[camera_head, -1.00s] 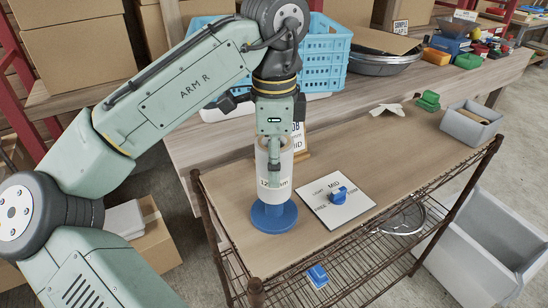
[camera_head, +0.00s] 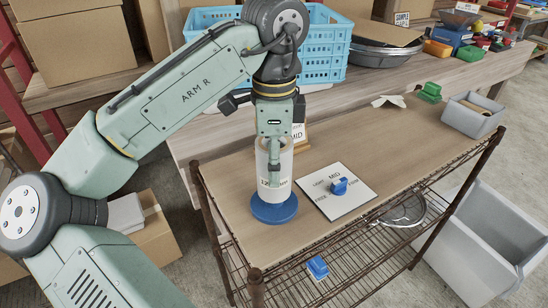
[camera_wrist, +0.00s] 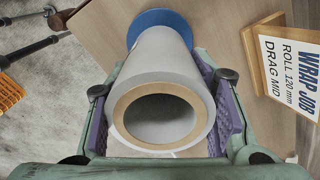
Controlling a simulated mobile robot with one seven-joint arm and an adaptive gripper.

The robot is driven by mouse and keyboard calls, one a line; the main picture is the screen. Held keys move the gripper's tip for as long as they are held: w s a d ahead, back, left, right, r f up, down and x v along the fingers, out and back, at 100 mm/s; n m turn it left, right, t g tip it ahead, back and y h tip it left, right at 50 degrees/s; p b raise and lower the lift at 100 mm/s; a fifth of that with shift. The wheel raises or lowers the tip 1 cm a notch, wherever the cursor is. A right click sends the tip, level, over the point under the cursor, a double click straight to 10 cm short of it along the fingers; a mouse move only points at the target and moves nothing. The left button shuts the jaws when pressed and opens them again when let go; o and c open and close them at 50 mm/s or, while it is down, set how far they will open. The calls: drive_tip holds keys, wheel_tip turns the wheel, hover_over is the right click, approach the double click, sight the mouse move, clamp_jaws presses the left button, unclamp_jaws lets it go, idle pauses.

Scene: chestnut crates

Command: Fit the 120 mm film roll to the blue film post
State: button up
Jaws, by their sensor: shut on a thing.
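The upright part of the post is hidden by the roll. My gripper (camera_head: 273,150) is shut on the upper part of the roll from above. In the wrist view, the roll (camera_wrist: 165,58) sits between my two purple-padded fingers, its tan-rimmed bore facing the camera, with the blue base (camera_wrist: 158,20) behind its far end. I cannot tell whether the roll touches the base.
A white dial plate (camera_head: 326,203) with a blue knob (camera_head: 339,186) lies right of the post. A "WRAP JOB" sign (camera_wrist: 292,62) reads roll 120 mm, drag mid. A grey bin (camera_head: 468,122) stands at the right end. A blue crate (camera_head: 325,50) is on the bench behind.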

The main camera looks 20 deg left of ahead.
drive_tip(key=shift+f+b, duration=0.7)
drive_tip(key=shift+f, duration=0.9)
drive_tip(key=o, duration=1.5)
drive_tip(key=shift+c, duration=0.2)
drive_tip(key=shift+r, duration=0.1)
wheel_tip(320, 180, up, 12)
drive_tip(key=shift+a, duration=0.15)
